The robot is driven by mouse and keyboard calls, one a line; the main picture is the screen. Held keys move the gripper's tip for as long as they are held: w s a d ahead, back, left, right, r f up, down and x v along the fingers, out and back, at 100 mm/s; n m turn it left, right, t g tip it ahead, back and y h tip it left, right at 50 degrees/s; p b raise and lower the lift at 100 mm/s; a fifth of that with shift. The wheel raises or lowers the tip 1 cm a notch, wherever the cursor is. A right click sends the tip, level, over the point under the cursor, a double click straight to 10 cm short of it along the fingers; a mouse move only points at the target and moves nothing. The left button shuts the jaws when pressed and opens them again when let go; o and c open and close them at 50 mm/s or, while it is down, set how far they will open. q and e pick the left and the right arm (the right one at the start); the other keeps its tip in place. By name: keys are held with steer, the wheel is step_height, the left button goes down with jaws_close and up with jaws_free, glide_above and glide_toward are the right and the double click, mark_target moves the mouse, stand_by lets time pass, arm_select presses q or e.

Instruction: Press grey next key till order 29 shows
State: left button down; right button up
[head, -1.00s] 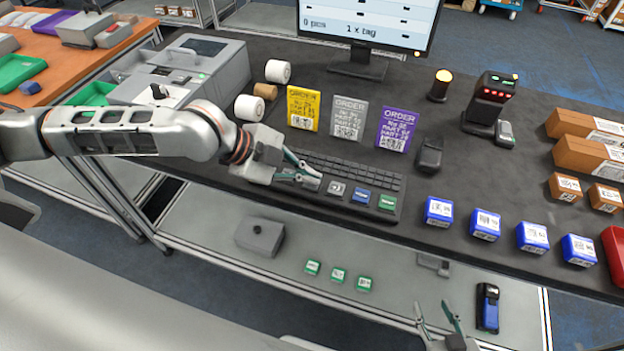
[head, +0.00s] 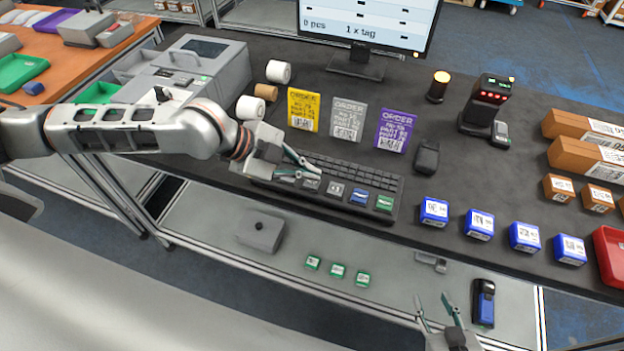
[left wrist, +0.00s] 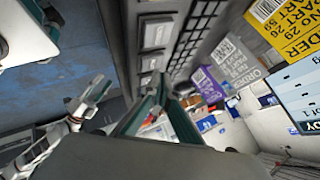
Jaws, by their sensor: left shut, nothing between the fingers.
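The keyboard (head: 330,172) lies on the dark table, with large grey (head: 336,188), blue (head: 360,196) and green (head: 384,203) keys along its front edge. Another grey key (head: 311,184) sits left of these, partly behind my left gripper (head: 306,172). That gripper is shut and empty over the keyboard's left front part; contact cannot be told. In the left wrist view its fingers (left wrist: 160,92) point along the row of large keys (left wrist: 157,34). The monitor (head: 368,25) shows "0 pcs" and "1 x tag"; its top is cut off. My right gripper (head: 433,303) is open and empty, low in front.
Yellow (head: 303,110), grey (head: 347,120) and purple (head: 396,130) order cards stand behind the keyboard. A dark device (head: 427,158) and several blue boxes (head: 434,212) lie to the right. A scanner stand (head: 484,105) is behind.

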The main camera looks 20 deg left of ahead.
mark_target(308, 183)
arm_select(q)
steer(key=shift+r+p, duration=0.4)
steer(key=shift+r, duration=2.1)
